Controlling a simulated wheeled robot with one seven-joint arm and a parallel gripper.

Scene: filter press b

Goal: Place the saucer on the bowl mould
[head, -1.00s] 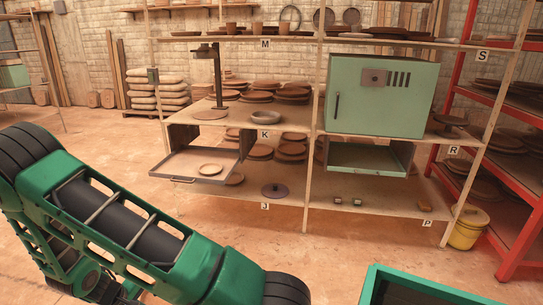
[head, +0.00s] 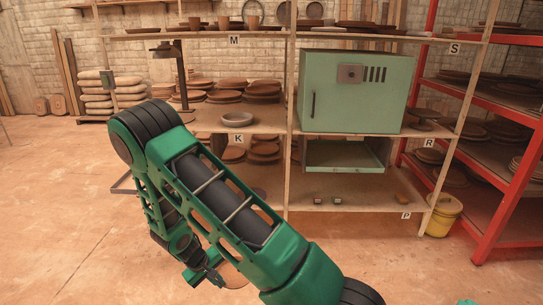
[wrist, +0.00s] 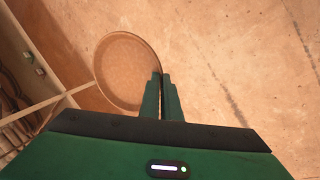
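The saucer, a thin round tan disc, is at my gripper's fingertips (wrist: 161,77) in the wrist view, where its face (wrist: 126,70) shows almost whole. The two fingers are nearly together on its rim, at its lower right edge. In the head view my gripper (head: 214,278) hangs low in front of the shelving, with part of the saucer (head: 233,275) beside it, partly covered by my arm. A shallow grey round dish (head: 237,119), possibly the bowl mould, sits on the shelf marked K; I cannot tell for sure.
A wooden shelving unit (head: 288,165) holds stacked brown plates and a green kiln-like box (head: 350,92). A red rack (head: 503,192) and yellow bucket (head: 443,215) stand right.

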